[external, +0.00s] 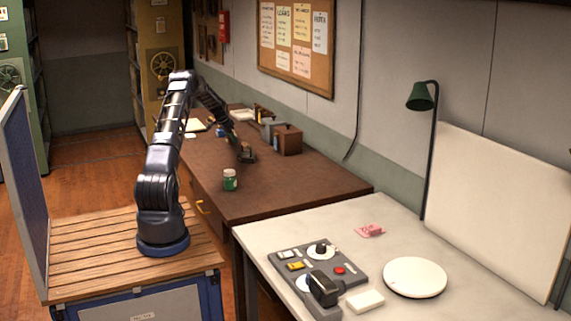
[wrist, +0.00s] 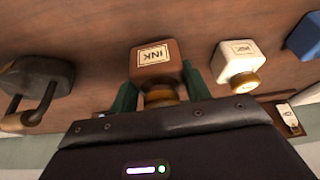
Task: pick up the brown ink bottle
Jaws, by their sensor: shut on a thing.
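The brown ink bottle (wrist: 157,60) shows in the wrist view, with a white INK label and a gold-coloured cap toward me. My gripper (wrist: 155,95) has its two green fingers on either side of the bottle and is shut on it. In the external view my gripper (external: 246,154) is low over the brown desk (external: 300,182). There the bottle is too small and covered to make out clearly. I cannot tell whether it still touches the desk.
A white ink bottle (wrist: 238,62) stands close to the right finger, with a blue item (wrist: 304,36) beyond it. A dark padlock-like object (wrist: 36,82) lies to the left. A green jar (external: 230,180) and a brown box (external: 288,140) are on the desk. The desk's near right is clear.

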